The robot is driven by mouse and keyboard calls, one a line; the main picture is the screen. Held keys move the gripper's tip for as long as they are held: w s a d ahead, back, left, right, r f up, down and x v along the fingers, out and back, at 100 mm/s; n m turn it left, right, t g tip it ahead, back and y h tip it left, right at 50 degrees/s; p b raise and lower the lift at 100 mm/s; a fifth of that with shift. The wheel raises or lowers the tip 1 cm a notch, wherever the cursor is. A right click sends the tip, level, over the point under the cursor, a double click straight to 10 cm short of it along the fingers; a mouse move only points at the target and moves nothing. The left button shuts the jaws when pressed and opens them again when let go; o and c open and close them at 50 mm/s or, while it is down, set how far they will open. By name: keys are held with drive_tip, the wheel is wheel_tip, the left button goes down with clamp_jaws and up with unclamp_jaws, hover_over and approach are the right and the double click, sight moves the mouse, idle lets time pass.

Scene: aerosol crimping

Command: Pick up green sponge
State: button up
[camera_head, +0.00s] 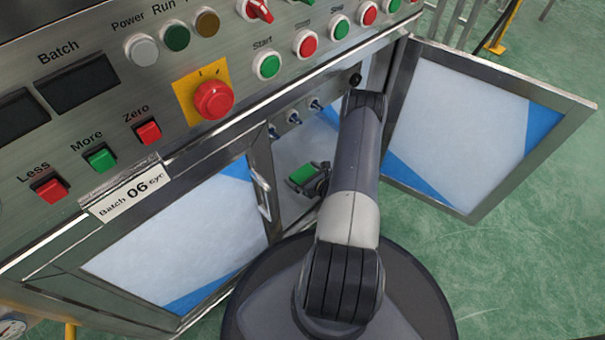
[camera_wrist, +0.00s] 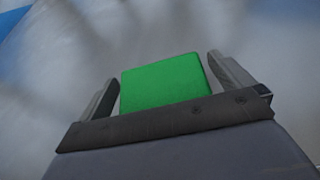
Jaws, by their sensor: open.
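The green sponge (camera_wrist: 165,82) lies between the two open fingers of my gripper (camera_wrist: 168,85) in the wrist view. A narrow gap shows between the sponge and each finger; its near edge is hidden behind the gripper's dark front bar. In the head view the green sponge (camera_head: 302,173) is inside the cabinet, seen through the open doorway. My gripper (camera_head: 303,180) is around it there, partly hidden by my arm.
The right cabinet door (camera_head: 585,103) stands wide open. The left door (camera_head: 100,268) is beside the opening, with a handle on its edge. A control panel (camera_head: 235,60) with buttons and switches is above. Open green floor (camera_head: 500,270) lies at the right.

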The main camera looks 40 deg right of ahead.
drive_tip(key=shift+c, duration=0.6)
drive_tip(key=c, duration=0.7)
drive_tip(key=shift+c, duration=0.3)
drive_tip(key=shift+r, duration=0.1)
